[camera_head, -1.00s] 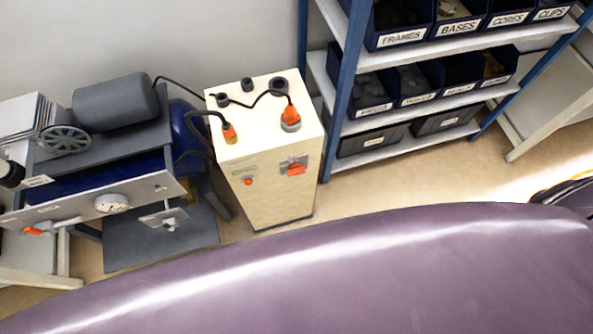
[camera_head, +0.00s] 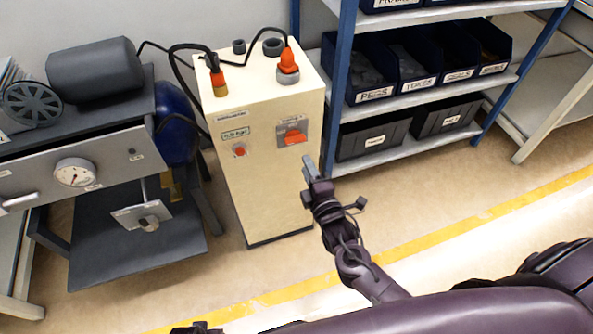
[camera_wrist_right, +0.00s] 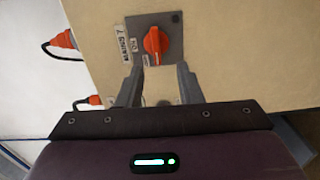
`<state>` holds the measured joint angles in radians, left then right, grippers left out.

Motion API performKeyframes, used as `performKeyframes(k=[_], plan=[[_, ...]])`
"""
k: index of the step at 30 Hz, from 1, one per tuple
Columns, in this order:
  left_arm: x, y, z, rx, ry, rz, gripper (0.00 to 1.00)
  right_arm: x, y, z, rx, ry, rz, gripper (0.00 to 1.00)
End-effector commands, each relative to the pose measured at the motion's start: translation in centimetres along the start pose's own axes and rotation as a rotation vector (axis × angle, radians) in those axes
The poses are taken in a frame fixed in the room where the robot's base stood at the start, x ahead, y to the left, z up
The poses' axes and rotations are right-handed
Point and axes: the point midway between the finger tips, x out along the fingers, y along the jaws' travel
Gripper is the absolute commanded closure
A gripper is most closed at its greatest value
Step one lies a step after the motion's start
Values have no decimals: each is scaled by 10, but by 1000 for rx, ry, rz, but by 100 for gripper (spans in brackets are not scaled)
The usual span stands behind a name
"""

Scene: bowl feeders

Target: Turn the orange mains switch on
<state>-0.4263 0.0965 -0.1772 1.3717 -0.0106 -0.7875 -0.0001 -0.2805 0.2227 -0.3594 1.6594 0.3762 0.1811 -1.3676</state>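The orange mains switch (camera_head: 293,137) is a rotary handle on a grey plate on the front of a cream cabinet (camera_head: 262,190). Its handle lies roughly level in the head view. In the right wrist view the switch (camera_wrist_right: 156,45) is just beyond the fingertips, with small labels beside it. My right gripper (camera_head: 308,170) is in front of the cabinet, below and right of the switch. Its two fingers (camera_wrist_right: 158,78) are apart with nothing between them, and do not touch the handle. A dark part, perhaps my left gripper (camera_head: 196,328), barely shows at the bottom edge.
A small red button (camera_head: 239,151) sits left of the switch. Orange plugs (camera_head: 288,62) with black cables stand on the cabinet top. A compressor bench (camera_head: 80,130) is at left. A blue-framed shelf (camera_head: 343,90) with bins stands close at right. Floor in front is clear.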

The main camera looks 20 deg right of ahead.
Motion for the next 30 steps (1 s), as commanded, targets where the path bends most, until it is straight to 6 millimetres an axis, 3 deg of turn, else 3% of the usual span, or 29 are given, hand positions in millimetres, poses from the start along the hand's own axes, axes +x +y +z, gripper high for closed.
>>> performKeyframes(k=[5, 16, 28, 30], plan=[[-3, 1, -4, 1, 2, 1, 38, 14, 8, 0, -20, -1, 25, 67], [-16, 4, -14, 8, -5, 8, 38, 69, 8, -1, -17, -1, 21, 67], [-21, 5, -17, 10, -4, 9, 38, 79, 8, 0, -17, -1, 18, 67], [-21, 5, -17, 10, -4, 9, 38, 79, 8, -1, -17, -1, 18, 75]])
